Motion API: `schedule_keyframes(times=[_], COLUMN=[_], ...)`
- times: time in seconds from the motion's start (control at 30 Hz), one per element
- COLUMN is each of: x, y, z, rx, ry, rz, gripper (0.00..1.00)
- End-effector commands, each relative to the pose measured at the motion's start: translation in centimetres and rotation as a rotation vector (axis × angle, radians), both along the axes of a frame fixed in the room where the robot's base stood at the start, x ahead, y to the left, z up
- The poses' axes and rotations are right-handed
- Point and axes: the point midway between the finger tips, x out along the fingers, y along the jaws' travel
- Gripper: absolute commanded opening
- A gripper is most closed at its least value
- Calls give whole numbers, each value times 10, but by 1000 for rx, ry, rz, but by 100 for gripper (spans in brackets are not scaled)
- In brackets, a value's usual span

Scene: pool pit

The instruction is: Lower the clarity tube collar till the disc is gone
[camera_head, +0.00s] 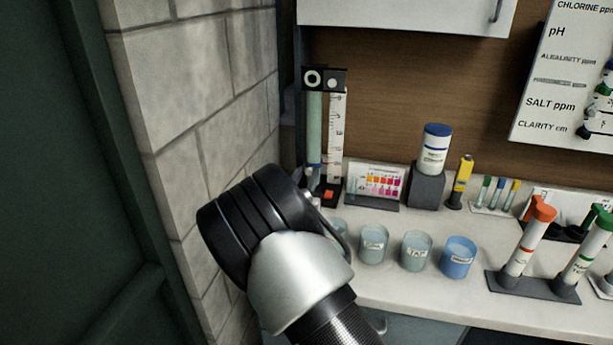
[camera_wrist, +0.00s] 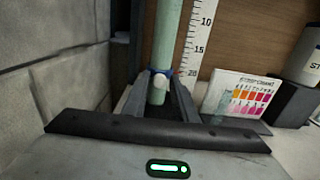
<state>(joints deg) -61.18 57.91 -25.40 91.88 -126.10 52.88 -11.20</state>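The clarity tube (camera_head: 314,128) stands upright at the counter's back left, filled with pale green water. It also shows in the wrist view (camera_wrist: 167,35). A blue collar with a white knob (camera_wrist: 160,78) sits low on the tube, near the scale's 20 mark. My gripper (camera_wrist: 159,84) is at collar height, its two fingers apart on either side of the knob. I see no clear grip on it. A black head piece with a white ring (camera_head: 313,78) tops the tube. I cannot make out the disc inside the tube.
A white ruler scale (camera_head: 337,130) stands just right of the tube. A colour chart (camera_head: 375,184), a bottle on a grey block (camera_head: 428,185) and several cups (camera_head: 416,250) stand further right. A block wall (camera_head: 200,90) is close on the left.

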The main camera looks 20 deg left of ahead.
Motion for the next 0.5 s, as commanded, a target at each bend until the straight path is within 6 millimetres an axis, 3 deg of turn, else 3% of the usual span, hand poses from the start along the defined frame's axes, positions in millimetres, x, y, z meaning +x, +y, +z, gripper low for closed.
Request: schedule_keyframes(times=[0.37,0.5], x=[-2,-15], y=[0,1], z=[0,1], rx=[0,1], ry=[0,1], rz=[1,2], gripper=[36,36])
